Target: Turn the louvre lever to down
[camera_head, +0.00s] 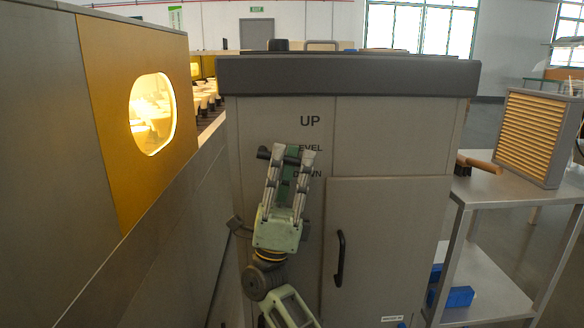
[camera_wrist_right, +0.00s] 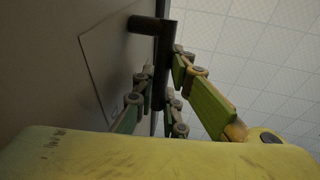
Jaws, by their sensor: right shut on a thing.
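The dark louvre lever (camera_head: 264,153) is on the grey cabinet's front, beside the printed words UP, LEVEL and DOWN. Its visible end sits at about the height of LEVEL, left of the word. My right gripper (camera_head: 293,152) reaches up to it from below and partly covers the lever and the words LEVEL and DOWN. In the right wrist view the lever is a dark bar (camera_wrist_right: 164,45) with a stub toward the panel. My right gripper (camera_wrist_right: 160,84) is shut on the bar there. My left gripper is not in view.
The grey cabinet (camera_head: 395,140) has a door with a black handle (camera_head: 340,258) right of my arm. An oven-like housing with a glowing window (camera_head: 152,114) stands close on the left. A metal table (camera_head: 530,200) on the right bears a slatted panel (camera_head: 536,137).

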